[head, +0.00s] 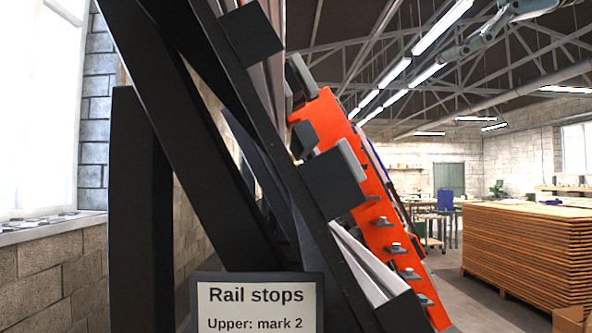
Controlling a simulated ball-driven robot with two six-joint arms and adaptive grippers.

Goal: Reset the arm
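A grey jointed arm, which looks like my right arm, reaches in from the top right corner in the head view. Its far end, where my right gripper (452,52) seems to be, points left and slightly down in the air. It is small and seen against the roof, so its fingers cannot be made out. I see nothing held there. My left arm and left gripper are not in view.
A large black slanted frame (150,95) fills the left and centre close by. An orange rail (377,237) with grey stops leans behind it. A sign (256,306) reads "Rail stops, Upper: mark 2". Stacked wooden boards (525,250) stand right; floor (452,282) shows between.

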